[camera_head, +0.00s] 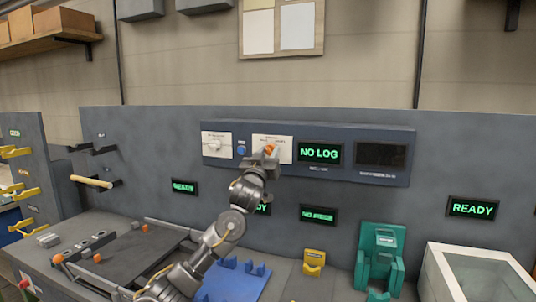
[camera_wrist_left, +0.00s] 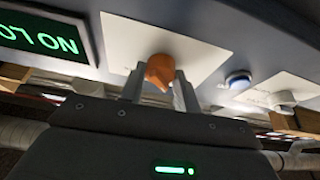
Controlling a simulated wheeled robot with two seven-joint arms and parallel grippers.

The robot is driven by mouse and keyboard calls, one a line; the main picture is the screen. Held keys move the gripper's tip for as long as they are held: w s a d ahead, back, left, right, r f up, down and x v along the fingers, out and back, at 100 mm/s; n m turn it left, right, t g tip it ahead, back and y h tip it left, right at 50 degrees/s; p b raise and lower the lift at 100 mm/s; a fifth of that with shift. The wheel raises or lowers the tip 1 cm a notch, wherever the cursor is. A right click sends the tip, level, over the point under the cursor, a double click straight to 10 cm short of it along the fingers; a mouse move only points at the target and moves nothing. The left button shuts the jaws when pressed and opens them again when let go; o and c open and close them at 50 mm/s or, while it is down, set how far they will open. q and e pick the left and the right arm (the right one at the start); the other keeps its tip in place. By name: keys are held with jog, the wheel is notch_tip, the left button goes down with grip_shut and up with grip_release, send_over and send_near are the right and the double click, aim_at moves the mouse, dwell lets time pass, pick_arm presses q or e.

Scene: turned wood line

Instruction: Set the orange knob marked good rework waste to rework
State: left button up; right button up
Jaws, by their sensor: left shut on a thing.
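The orange knob (camera_head: 270,149) sits on a white plate (camera_head: 285,143) on the blue-grey wall panel. My left gripper (camera_head: 264,156) reaches up to it from below and is shut on it. In the left wrist view the orange knob (camera_wrist_left: 160,71) shows between the two fingers of my left gripper (camera_wrist_left: 161,88), in front of the white plate (camera_wrist_left: 190,50). The plate's lettering is too small to read, so I cannot tell the knob's setting. My right gripper is not in view.
Left of the plate are a blue button (camera_head: 241,150) and a white knob (camera_head: 214,146) on its own plate. A "NO LOG" display (camera_head: 320,153) is close on the right. Below stand a blue rack (camera_head: 235,282) and a green holder (camera_head: 380,256).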

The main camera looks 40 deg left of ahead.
pick_arm(q)
jog(key=m+h, duration=0.2)
jog(key=m, duration=0.1)
jog(key=m+h+p, duration=0.1)
jog(key=m, duration=0.2)
jog(key=shift+a+m+t+h, duration=0.15)
jog(key=shift+m+t+h, duration=0.25)
jog(key=shift+m+h+p, duration=0.55)
jog(key=shift+m+h, duration=0.45)
jog(key=shift+m, duration=1.6)
jog(key=o, duration=1)
jog(key=shift+s, duration=0.1)
